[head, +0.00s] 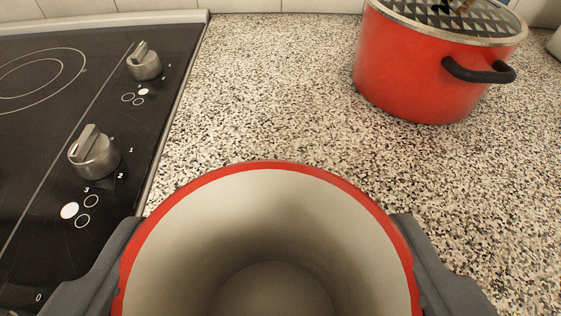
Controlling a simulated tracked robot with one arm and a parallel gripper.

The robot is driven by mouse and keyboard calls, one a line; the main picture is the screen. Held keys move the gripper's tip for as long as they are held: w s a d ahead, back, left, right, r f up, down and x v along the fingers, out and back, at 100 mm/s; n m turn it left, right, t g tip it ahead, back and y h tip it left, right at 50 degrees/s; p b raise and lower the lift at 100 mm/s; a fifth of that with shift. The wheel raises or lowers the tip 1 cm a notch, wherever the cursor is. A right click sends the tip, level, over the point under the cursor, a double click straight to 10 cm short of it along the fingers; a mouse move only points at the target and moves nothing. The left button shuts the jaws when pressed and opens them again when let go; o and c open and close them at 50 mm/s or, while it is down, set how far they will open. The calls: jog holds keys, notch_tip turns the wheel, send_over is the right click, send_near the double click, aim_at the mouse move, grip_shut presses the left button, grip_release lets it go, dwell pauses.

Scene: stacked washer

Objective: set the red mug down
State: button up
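The red mug (270,165) fills the bottom middle of the head view. Its red rim and pale, empty inside face the camera. My gripper (268,270) has one dark grey finger on each side of the mug, both against its outer wall, so it is shut on the mug. The mug's base and handle are hidden, and I cannot tell whether it touches the speckled counter (270,90) below.
A black cooktop (60,130) with two knobs lies at the left, edged by a metal strip. Counter beyond the mug is clear up to the tiled wall (120,5).

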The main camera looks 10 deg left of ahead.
aim_at(274, 238)
jog(key=shift+w+a+f, duration=0.1)
jog(key=shift+w+a, duration=0.1)
jog(key=shift+w, duration=0.55)
jog(key=shift+w+a+f, duration=0.1)
jog(key=shift+w+a, duration=0.05)
jog(key=shift+w, duration=0.55)
jog(key=shift+f, duration=1.65)
jog(key=shift+f, duration=0.15)
jog(key=o, duration=1.2)
jog(key=shift+c, duration=0.2)
jog(key=shift+s+d+r, duration=0.15)
jog(key=shift+s+r, duration=0.25)
jog(key=shift+s, duration=0.1)
jog(key=v, duration=1.1)
jog(key=shift+f, duration=0.1)
